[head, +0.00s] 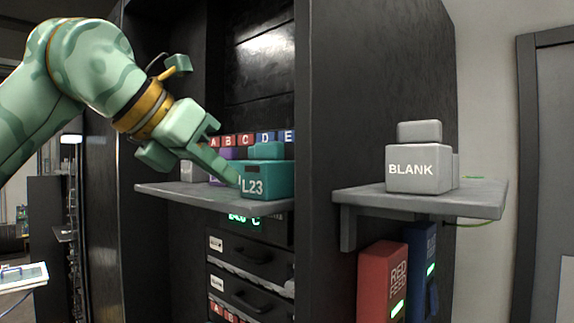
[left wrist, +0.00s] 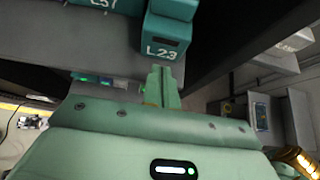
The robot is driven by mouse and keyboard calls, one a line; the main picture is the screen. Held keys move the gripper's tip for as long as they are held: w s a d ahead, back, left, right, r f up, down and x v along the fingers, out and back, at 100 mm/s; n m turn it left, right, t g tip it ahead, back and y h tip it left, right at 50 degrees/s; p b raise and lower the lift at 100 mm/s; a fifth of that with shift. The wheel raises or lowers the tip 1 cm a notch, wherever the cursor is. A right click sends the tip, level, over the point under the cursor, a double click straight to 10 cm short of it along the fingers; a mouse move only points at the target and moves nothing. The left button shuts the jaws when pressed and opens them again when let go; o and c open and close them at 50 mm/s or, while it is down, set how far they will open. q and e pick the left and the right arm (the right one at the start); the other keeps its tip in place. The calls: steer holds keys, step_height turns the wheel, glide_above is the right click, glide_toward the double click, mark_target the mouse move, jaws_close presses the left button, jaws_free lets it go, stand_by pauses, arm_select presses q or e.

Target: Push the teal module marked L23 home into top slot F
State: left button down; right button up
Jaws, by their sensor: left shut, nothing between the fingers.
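The teal module marked L23 (head: 268,182) sits on the shelf inside the dark cabinet, its marked face toward me. It also shows in the left wrist view (left wrist: 166,42). My left gripper (head: 235,179) is shut and empty, its fingertips at the left edge of the module's front face. In the left wrist view the closed fingers (left wrist: 163,82) point at the module's lower front; I cannot tell whether they touch it. Slot labels A to E show behind the modules; a label F is not visible, and the cabinet's side wall cuts off the view there. My right gripper is not in view.
The shelf (head: 168,189) also holds a purple module and a pale one left of L23. Another teal module (left wrist: 112,6) shows in the left wrist view. A grey BLANK block (head: 418,178) stands on a side shelf (head: 470,199), above a red unit (head: 382,285) and a blue one.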

mark_target(252, 179)
arm_select(q)
steer(key=shift+w+d+r+p, duration=0.1)
steer(key=shift+w+d+p, duration=0.9)
steer(key=shift+w, duration=0.3)
steer(key=shift+w+d+f+p, duration=0.1)
steer(key=shift+w+d+p, duration=0.85)
steer(key=shift+w, duration=0.4)
steer(key=shift+w+d+r+p, duration=0.1)
steer(key=shift+w+d+p, duration=0.7)
steer(key=shift+w+d, duration=0.45)
steer(key=shift+s+a+b, duration=0.1)
steer(key=shift+a+b, duration=0.1)
steer(key=shift+b, duration=0.1)
steer(key=s+a+b, duration=0.1)
steer(key=s+a, duration=0.1)
steer(key=s+a+b, duration=0.1)
steer(key=s+b, duration=0.1)
steer(key=shift+s+a, duration=0.35)
steer(key=shift+a, duration=0.05)
steer(key=shift+s+a, duration=0.5)
steer(key=shift+s, duration=0.15)
